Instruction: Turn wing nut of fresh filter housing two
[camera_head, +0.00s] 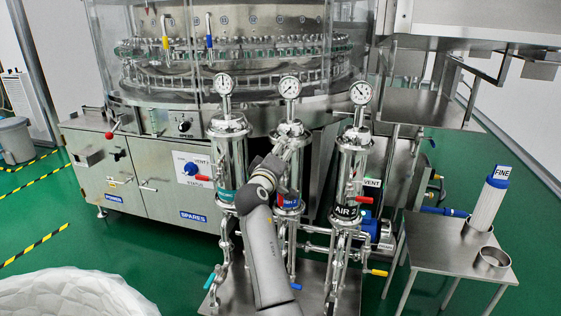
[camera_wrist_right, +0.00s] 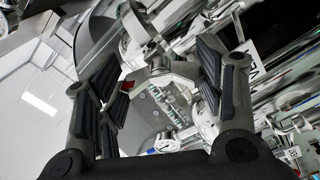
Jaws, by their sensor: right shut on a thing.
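Fresh filter housing two (camera_head: 290,183) is the middle of three upright steel housings, with a blue label partly covered by my arm and a round gauge (camera_head: 290,87) on top. My right gripper (camera_head: 284,148) is at the clamp near the top of this housing. In the right wrist view, my gripper's two ribbed fingers (camera_wrist_right: 165,72) stand either side of a bright metal part, which I take for the wing nut (camera_wrist_right: 180,70). The gripper is shut on it. In the head view the wing nut is hidden by the gripper. My left gripper is not in view.
A housing with a teal label (camera_head: 229,160) stands to the left and the AIR housing (camera_head: 352,165) to the right, both close by. The rotary washer (camera_head: 235,60) is behind. A steel side table (camera_head: 450,258) at right holds a filter marked FINE (camera_head: 488,203).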

